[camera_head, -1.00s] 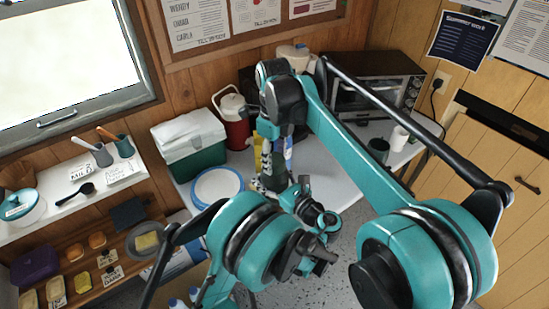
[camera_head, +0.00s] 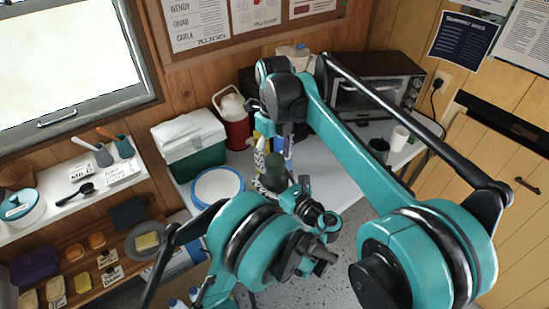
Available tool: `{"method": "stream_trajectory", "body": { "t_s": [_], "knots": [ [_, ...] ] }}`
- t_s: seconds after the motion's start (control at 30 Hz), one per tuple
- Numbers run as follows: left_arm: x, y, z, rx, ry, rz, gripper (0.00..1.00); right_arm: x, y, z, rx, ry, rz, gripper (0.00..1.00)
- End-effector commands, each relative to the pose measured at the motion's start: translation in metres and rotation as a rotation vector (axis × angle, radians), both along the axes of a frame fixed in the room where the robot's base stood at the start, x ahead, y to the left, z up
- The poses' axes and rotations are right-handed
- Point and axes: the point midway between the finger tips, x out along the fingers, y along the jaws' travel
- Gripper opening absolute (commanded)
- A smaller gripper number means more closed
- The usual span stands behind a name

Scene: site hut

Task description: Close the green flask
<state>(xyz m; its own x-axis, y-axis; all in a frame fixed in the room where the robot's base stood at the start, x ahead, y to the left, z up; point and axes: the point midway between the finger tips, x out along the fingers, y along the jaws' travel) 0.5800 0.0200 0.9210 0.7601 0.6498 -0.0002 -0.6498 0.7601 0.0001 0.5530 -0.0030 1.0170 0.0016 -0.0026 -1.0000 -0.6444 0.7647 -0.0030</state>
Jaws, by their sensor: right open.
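A dark green cylinder (camera_head: 275,180), which looks like the green flask, stands on the white table, partly hidden by my right arm and gripper. Its top is hidden, so I cannot tell whether a lid is on it. My right gripper (camera_head: 269,157) points down at the flask's top from above, its patterned fingers open. I cannot tell whether they touch the flask. A dark cup-like thing (camera_head: 379,149) stands farther right on the table.
A green cool box (camera_head: 197,160) with a white lid, a red jug (camera_head: 236,130) and a blue-rimmed plate (camera_head: 217,187) are left of my right gripper. A toaster oven (camera_head: 378,85) and white cup (camera_head: 398,138) are right. The table's right front is clear.

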Motion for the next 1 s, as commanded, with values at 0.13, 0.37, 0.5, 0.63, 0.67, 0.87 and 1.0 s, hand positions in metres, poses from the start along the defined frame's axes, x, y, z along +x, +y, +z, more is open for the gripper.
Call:
{"method": "stream_trajectory", "body": {
  "t_s": [0.13,0.37,0.5,0.63,0.67,0.87,1.0],
  "knots": [
    [0.0,0.0,0.0,-0.001,0.001,0.0,0.0,0.0,0.0,0.021,0.0,0.0,0.0,0.66],
    [0.0,0.0,0.0,-0.001,0.001,0.0,0.0,0.0,0.0,0.04,0.0,0.0,0.0,0.66],
    [0.0,0.0,0.0,-0.001,0.001,0.0,0.0,0.0,0.0,0.04,0.0,0.0,0.0,0.66],
    [0.0,0.0,0.0,-0.001,0.001,0.0,0.0,0.0,0.0,0.04,0.0,0.0,0.002,0.62],
    [0.0,0.0,0.0,-0.001,0.001,0.0,0.0,0.0,0.0,0.04,0.0,0.0,0.006,0.62],
    [0.0,0.0,0.0,-0.001,0.001,0.0,0.0,0.0,0.0,0.041,0.0,0.0,0.18,0.62],
    [0.0,0.0,0.0,-0.001,0.001,0.0,0.0,0.0,0.0,0.043,-0.001,0.001,0.473,0.62]
  ]
}}
